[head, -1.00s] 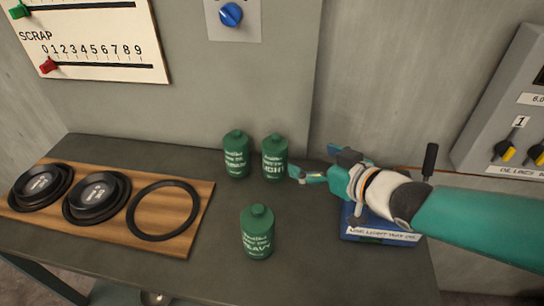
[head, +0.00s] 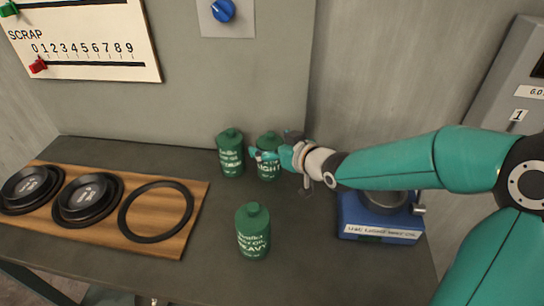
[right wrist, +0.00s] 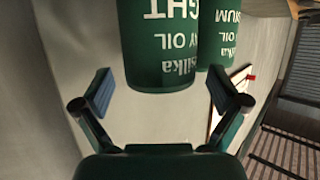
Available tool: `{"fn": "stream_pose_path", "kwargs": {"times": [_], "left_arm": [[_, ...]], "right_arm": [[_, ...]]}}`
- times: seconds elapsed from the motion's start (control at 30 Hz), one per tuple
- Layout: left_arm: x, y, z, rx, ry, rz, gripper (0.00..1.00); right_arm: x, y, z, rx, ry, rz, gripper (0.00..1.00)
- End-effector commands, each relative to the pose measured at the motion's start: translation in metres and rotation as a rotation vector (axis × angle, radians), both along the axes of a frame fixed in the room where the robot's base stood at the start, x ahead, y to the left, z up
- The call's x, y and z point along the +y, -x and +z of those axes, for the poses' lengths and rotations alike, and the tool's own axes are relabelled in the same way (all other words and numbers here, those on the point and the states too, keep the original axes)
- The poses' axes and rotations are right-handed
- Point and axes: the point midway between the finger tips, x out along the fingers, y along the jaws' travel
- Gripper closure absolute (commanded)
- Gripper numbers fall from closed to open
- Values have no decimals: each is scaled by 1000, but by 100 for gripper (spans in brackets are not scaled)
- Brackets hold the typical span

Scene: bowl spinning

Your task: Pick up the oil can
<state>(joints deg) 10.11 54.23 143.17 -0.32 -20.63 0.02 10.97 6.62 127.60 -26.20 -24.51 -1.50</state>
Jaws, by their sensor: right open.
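Three green oil cans stand upright on the dark table. The LIGHT can (head: 268,171) is at the back, beside the MEDIUM can (head: 230,155) on its left. The HEAVY can (head: 253,232) stands nearer the front. My right gripper (head: 268,155) is at the LIGHT can and hides part of its upper body. In the right wrist view the open fingers of my right gripper (right wrist: 165,97) point toward the LIGHT can (right wrist: 158,50), which shows upside down between and beyond them. The MEDIUM can (right wrist: 218,35) is just right of it there. My left gripper is out of view.
A wooden board (head: 185,226) with two black lidded bowls and a black ring (head: 127,213) lies on the left. A blue device (head: 352,222) with a label stands at the right, under my right arm. A panel wall rises behind the cans. The table between board and HEAVY can is clear.

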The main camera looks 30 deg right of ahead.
Motion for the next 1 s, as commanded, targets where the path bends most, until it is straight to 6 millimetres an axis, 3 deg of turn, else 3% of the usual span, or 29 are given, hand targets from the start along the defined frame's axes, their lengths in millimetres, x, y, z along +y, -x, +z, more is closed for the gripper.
{"fn": "stream_pose_path", "kwargs": {"times": [0.33, 0.9, 1.0], "left_arm": [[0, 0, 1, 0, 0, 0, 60], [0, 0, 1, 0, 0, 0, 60], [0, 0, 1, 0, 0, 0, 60]], "right_arm": [[1, -8, -3, -1, 1, -1, 5], [0, -7, -3, 0, 1, -2, 100], [0, -7, -1, -5, 1, -2, 100]]}}
